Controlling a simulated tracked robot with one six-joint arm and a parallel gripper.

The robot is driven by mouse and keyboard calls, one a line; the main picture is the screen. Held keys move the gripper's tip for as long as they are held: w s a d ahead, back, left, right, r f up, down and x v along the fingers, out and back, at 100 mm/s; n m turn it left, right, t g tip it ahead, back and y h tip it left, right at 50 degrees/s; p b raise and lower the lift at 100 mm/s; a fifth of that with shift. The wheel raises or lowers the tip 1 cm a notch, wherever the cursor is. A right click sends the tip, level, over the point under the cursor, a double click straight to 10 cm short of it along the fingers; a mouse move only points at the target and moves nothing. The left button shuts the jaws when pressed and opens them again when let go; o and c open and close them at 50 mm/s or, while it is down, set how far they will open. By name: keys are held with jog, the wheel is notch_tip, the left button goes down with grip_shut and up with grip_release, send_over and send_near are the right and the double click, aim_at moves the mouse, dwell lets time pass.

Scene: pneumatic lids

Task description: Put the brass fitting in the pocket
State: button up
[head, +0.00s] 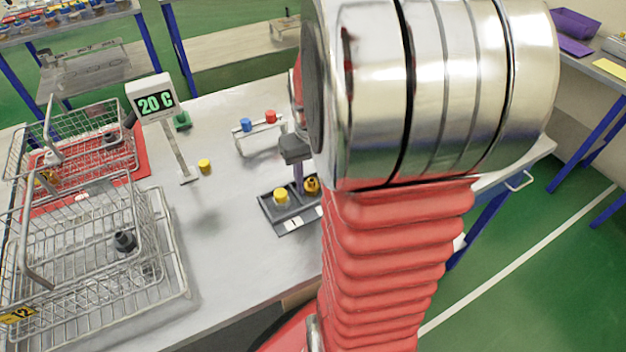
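A dark grey block (291,222) with white labels lies on the bench, left of my arm. A brass-coloured piece with a dark centre (312,185), which looks like the brass fitting, sits at its right side, partly hidden by my arm. A yellow round piece (281,195) sits at the block's left side. My gripper (299,185) points down over the block, close to the brass-coloured piece. I cannot tell whether they touch, or whether the fingers are open. Any empty pocket in the block is hard to make out.
Wire baskets (95,250) holding dark fittings stand at the left, one by a red mat (132,165). A "20 C" display (152,100) stands on a post near a small yellow cylinder (204,166). The bench's front middle is clear.

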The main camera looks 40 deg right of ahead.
aim_at(311, 180)
notch_tip(311, 180, up, 12)
dwell(0.5)
jog(key=shift+f, duration=0.1)
dwell(0.5)
jog(key=s+a+r+n+t, duration=0.1)
jog(key=s+a+n+t, duration=0.1)
jog(key=a, duration=0.9)
jog(key=s+a+r+n+t, duration=0.1)
jog(key=s+a+n+t, duration=0.1)
jog(key=a, duration=1)
jog(key=shift+t, duration=0.8)
